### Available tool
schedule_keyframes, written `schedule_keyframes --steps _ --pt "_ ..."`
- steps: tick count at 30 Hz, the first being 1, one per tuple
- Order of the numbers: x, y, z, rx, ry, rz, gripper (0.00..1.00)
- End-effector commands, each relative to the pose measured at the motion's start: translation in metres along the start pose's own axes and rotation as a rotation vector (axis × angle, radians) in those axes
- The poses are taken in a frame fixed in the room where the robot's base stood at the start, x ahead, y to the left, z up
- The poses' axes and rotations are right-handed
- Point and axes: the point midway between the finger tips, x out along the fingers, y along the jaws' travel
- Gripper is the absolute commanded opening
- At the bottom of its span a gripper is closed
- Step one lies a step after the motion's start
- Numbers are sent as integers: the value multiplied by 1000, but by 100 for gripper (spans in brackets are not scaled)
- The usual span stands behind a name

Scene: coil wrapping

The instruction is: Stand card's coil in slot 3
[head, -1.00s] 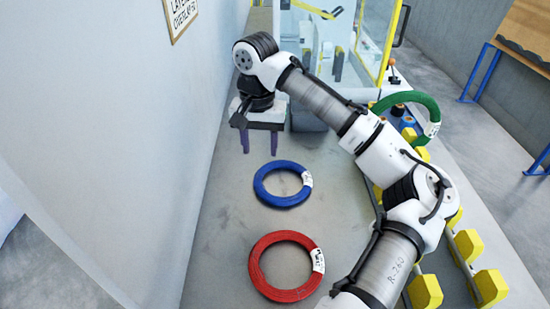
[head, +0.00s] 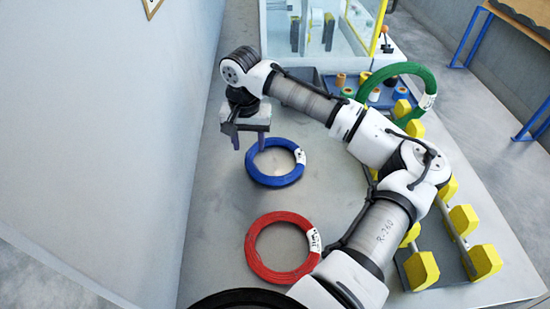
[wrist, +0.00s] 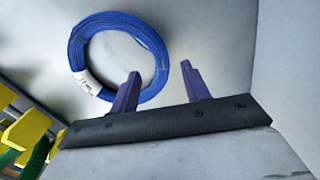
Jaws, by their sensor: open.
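A blue coil (head: 261,178) with a white label lies flat on the table, in the middle left of the head view. A red coil (head: 249,252) with a white label lies flat nearer to me. A green coil (head: 432,76) stands upright in the rack (head: 408,266), at its far end. My gripper (head: 249,143) is open and empty, fingers pointing down, just beyond the blue coil. In the wrist view the blue coil (wrist: 158,45) lies past the fingertips (wrist: 160,68) and apart from them. No card is readable, and the slot numbers cannot be made out.
Yellow blocks (head: 463,220) line the rack on the right; my arm hides part of it. A blue tray with small spools (head: 373,94) and a glass-sided machine (head: 312,30) stand at the back. A wall (head: 120,130) rises close on the left.

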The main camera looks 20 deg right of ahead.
Motion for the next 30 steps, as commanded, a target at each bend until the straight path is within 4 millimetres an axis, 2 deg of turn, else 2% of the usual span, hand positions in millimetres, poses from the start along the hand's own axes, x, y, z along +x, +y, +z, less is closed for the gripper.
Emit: schedule_keyframes --steps 6,9,17,27,30 --pt "31 -2 3 0 -2 1 47" --pt "40 -2 3 0 0 1 47" --pt "43 -2 3 0 -1 0 47" --pt "42 -2 3 0 -1 0 2" --pt "42 -2 3 0 -1 0 0"
